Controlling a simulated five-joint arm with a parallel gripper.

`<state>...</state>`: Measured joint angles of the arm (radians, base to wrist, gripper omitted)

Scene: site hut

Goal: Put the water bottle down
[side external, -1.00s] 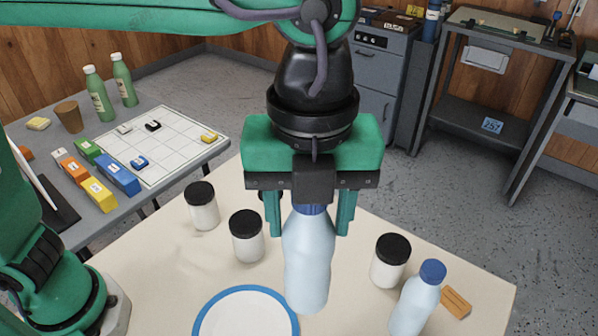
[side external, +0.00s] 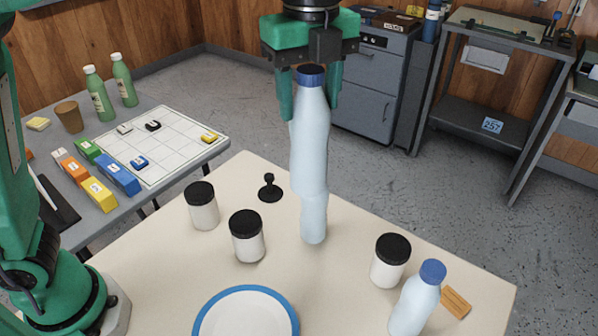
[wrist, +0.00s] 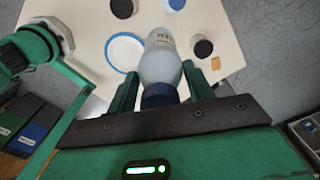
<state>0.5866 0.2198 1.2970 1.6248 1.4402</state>
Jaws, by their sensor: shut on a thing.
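The water bottle (side external: 310,140) is pale blue with a blue cap and hangs upright below my gripper (side external: 309,92). My gripper is shut on it at the cap end. The base of the bottle shows against the cream table (side external: 355,300); the gap below it cannot be read. The wrist view shows the bottle (wrist: 162,65) from its cap end, between the fingers of my gripper (wrist: 160,90). A second pale blue bottle (side external: 414,305) with a blue cap stands at the table's right front.
Black-lidded jars (side external: 247,238) stand left of the bottle, and another jar (side external: 390,262) stands to the right. A blue-rimmed plate (side external: 246,292) lies in front. A small black knobbed object (side external: 270,188) and an orange-brown block (side external: 456,302) are also on the table.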

